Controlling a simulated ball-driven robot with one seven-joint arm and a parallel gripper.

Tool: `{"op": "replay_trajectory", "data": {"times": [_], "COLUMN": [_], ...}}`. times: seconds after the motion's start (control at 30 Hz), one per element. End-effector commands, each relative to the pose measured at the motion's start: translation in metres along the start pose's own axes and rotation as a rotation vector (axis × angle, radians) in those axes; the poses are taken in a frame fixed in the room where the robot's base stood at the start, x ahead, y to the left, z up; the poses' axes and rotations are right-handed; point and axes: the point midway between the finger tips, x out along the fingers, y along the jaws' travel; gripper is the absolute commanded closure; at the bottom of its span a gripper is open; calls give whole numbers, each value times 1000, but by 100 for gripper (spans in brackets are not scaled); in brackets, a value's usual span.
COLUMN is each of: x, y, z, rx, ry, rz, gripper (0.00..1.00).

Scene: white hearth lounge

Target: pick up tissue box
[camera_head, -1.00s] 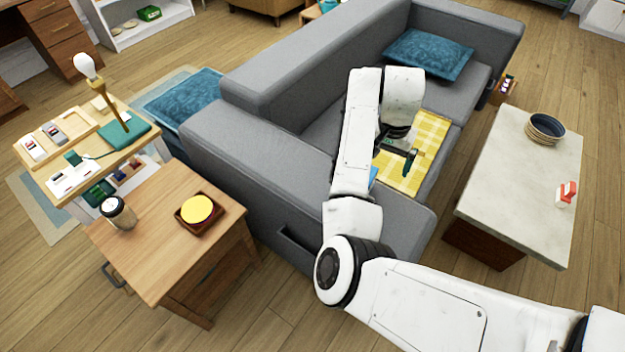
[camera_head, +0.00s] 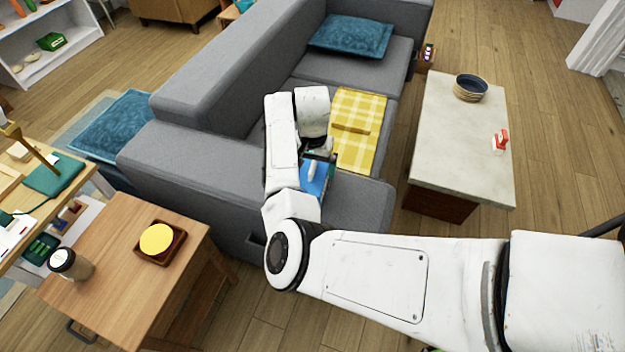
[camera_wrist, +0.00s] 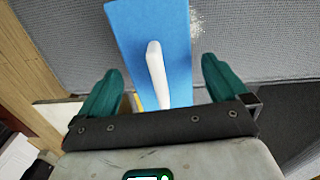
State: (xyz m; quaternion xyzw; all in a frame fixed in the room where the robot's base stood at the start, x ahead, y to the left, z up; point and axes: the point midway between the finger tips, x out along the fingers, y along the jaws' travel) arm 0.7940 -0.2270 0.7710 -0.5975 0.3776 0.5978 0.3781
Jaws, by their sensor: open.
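The tissue box (camera_head: 314,178) is blue with a white tissue on top. It is on the grey sofa seat by the near armrest, partly hidden by my arm. In the wrist view the blue box (camera_wrist: 176,38) reaches from the top edge to between the fingers, its white tissue (camera_wrist: 155,75) upright near the middle. My gripper (camera_head: 322,156) is over the box in the head view.
A yellow checked blanket (camera_head: 352,148) lies on the seat beside the box. The sofa's armrest (camera_head: 215,165) and backrest (camera_head: 240,60) rise around it. A stone-topped table (camera_head: 450,150) stands at right, a wooden side table (camera_head: 125,255) at left.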

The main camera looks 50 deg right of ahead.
Motion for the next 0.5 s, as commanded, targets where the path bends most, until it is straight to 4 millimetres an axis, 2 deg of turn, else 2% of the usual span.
{"op": "replay_trajectory", "data": {"times": [0.13,0.4,0.5], "x": [16,19,19], "y": [0,0,0], "z": [1,0,0], "rx": [-1,0,0], "ry": [-1,1,1], "rz": [1,0,0], "gripper": [0,0,9]}}
